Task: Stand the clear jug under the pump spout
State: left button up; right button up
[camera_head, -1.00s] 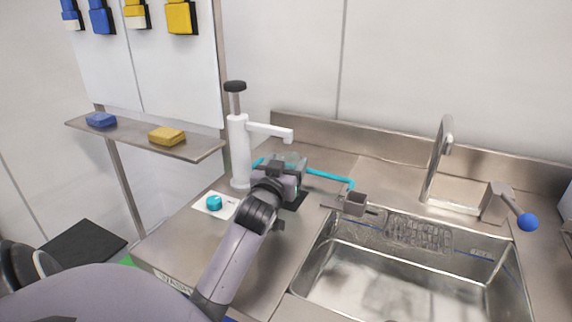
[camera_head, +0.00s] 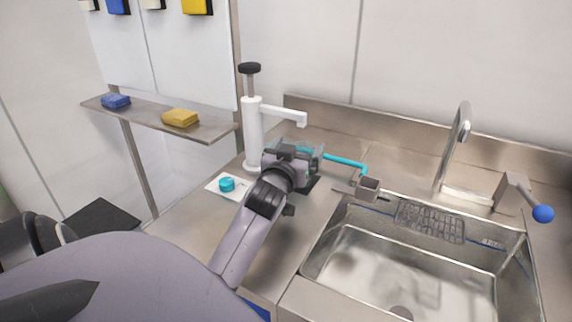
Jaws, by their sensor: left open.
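The white pump (camera_head: 253,138) with a black knob stands upright at the back left of the steel counter. Its spout (camera_head: 290,117) points right. My right gripper is not in view.
A teal cap (camera_head: 227,184) lies on a white card left of my arm. A shelf (camera_head: 150,120) with sponges is at left. The tap (camera_head: 458,140) stands at right.

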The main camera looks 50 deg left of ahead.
pick_arm(q)
jog(key=v, duration=1)
jog(key=shift+s+d+b, duration=0.25)
jog(key=shift+s+b, duration=0.1)
jog(key=shift+s, duration=0.1)
